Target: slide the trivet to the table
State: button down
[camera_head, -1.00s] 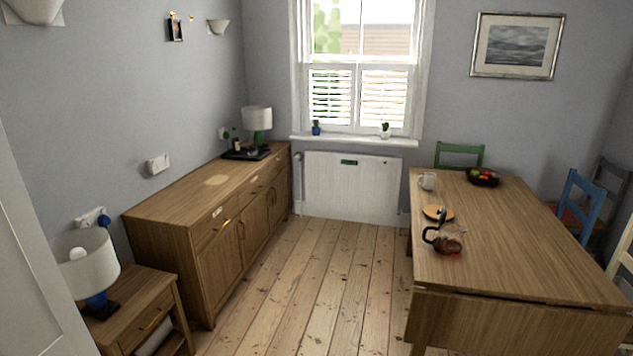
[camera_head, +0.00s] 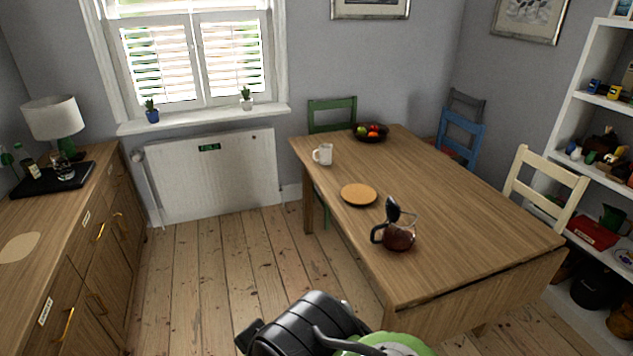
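A round, flat, tan disc (camera_head: 358,194) that looks like a trivet lies on the wooden table (camera_head: 440,205), near its left edge. A glass jug with dark liquid (camera_head: 397,236) stands in front of it, a little to the right. A pale, flat, rounded shape (camera_head: 18,247) lies on the sideboard at the left; I cannot tell whether it is a trivet too. Part of my arm, black and green, shows at the bottom middle, short of the table. My gripper's fingers are not visible.
A white mug (camera_head: 323,154) and a fruit bowl (camera_head: 371,133) stand farther back on the table. Green, blue and cream chairs surround it. The sideboard (camera_head: 85,200) holds a lamp (camera_head: 55,120) and black tray (camera_head: 52,178). Bare floor (camera_head: 220,265) lies between sideboard and table.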

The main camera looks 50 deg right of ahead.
aim_at(357, 194)
jog(key=i+l+z, duration=0.2)
jog(key=i+z, duration=0.2)
jog(key=i, duration=0.15)
jog(key=i+z, duration=0.4)
jog(key=i, duration=0.15)
jog(key=i+j+z, duration=0.2)
jog(key=i+z, duration=0.2)
jog(key=i, duration=0.15)
jog(key=i+j+z, duration=0.4)
jog(key=i, duration=0.15)
jog(key=i+z, duration=0.3)
jog(key=z, duration=0.15)
jog(key=i+j+z, duration=0.2)
jog(key=z, duration=0.3)
jog(key=i+j+z, duration=0.25)
jog(key=z, duration=0.2)
jog(key=i+j+z, duration=0.25)
jog(key=z, duration=0.25)
jog(key=i+j+z, duration=0.1)
jog(key=j+z, duration=0.35)
jog(key=i+j+z, duration=0.15)
jog(key=j+z, duration=0.2)
jog(key=j, duration=0.2)
jog(key=j+z, duration=0.3)
jog(key=j, duration=0.2)
jog(key=i, duration=0.05)
